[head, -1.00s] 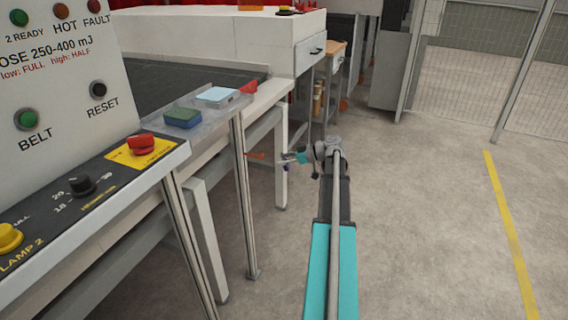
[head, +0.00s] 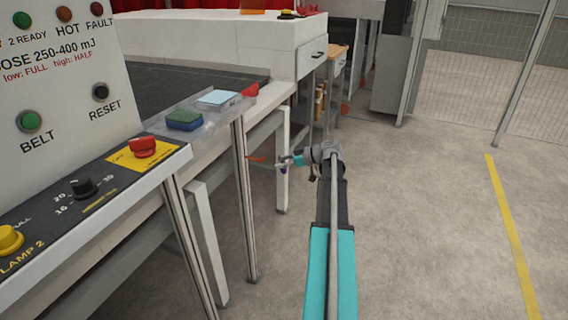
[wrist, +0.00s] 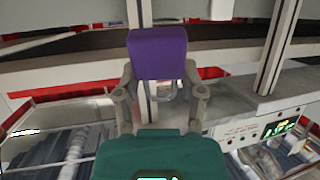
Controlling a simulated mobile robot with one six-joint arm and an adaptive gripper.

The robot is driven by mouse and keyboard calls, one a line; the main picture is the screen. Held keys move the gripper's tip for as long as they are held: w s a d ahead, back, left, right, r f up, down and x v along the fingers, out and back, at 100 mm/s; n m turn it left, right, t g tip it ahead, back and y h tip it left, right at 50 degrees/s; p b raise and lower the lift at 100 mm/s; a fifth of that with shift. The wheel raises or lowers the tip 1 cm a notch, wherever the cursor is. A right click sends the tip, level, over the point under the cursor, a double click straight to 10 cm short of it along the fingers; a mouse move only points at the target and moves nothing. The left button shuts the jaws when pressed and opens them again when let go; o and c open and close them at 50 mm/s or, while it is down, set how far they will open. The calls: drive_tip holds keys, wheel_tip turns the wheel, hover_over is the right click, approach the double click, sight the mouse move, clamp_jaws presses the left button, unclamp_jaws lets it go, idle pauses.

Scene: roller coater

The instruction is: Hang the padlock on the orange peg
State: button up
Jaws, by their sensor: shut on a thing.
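The padlock has a purple body (wrist: 157,52) and a grey shackle. It sits between the fingertips of my gripper (wrist: 159,72), which is shut on it. In the head view my gripper (head: 286,162) is small, and only a tiny dark purple spot of the padlock shows there. The orange peg (head: 256,158) sticks out to the right by the leg of the white table, just left of my gripper. A small gap seems to lie between them; depth is hard to tell. I cannot make out the peg in the wrist view.
The white table (head: 262,112) with metal legs stands left of my arm. A clear tray (head: 205,108) with a green-blue block (head: 184,120) and a pale blue block (head: 218,97) lies on its edge. A control panel (head: 90,195) fills the near left. The floor at right is clear.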

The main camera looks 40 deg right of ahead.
drive_tip(key=shift+w+a+f+b, duration=0.15)
drive_tip(key=shift+w+a, duration=0.25)
drive_tip(key=shift+w, duration=0.65)
drive_tip(key=shift+w+a+f+b, duration=0.15)
drive_tip(key=shift+w+a, duration=0.3)
drive_tip(key=shift+w, duration=0.6)
drive_tip(key=shift+w+a+f+b, duration=0.15)
drive_tip(key=shift+w+a, duration=0.25)
drive_tip(key=shift+w, duration=0.65)
drive_tip(key=shift+w+a+f+b, duration=0.15)
drive_tip(key=shift+f+b, duration=0.1)
drive_tip(key=shift+b, duration=0.2)
drive_tip(key=shift+w+a+f+t+y+b, duration=0.15)
drive_tip(key=shift+w+f+t+y+b, duration=0.35)
drive_tip(key=shift+b, duration=1)
drive_tip(key=shift+w+a+f+t+y+b, duration=0.1)
drive_tip(key=shift+w+a+t+y+b, duration=0.25)
drive_tip(key=shift+b, duration=0.4)
drive_tip(key=shift+w+a+f+t+y+b, duration=0.1)
drive_tip(key=shift+w+t+b, duration=0.35)
drive_tip(key=shift+b, duration=0.35)
drive_tip(key=shift+w+a+f+t+y+b, duration=0.1)
drive_tip(key=shift+w+a+t+y+b, duration=0.15)
drive_tip(key=shift+w+b, duration=0.35)
drive_tip(key=shift+s, duration=0.15)
drive_tip(key=o, duration=1.2)
drive_tip(key=shift+s+d, duration=0.15)
drive_tip(key=v, duration=1.1)
drive_tip(key=shift+s+d, duration=0.2)
drive_tip(key=shift+s, duration=0.1)
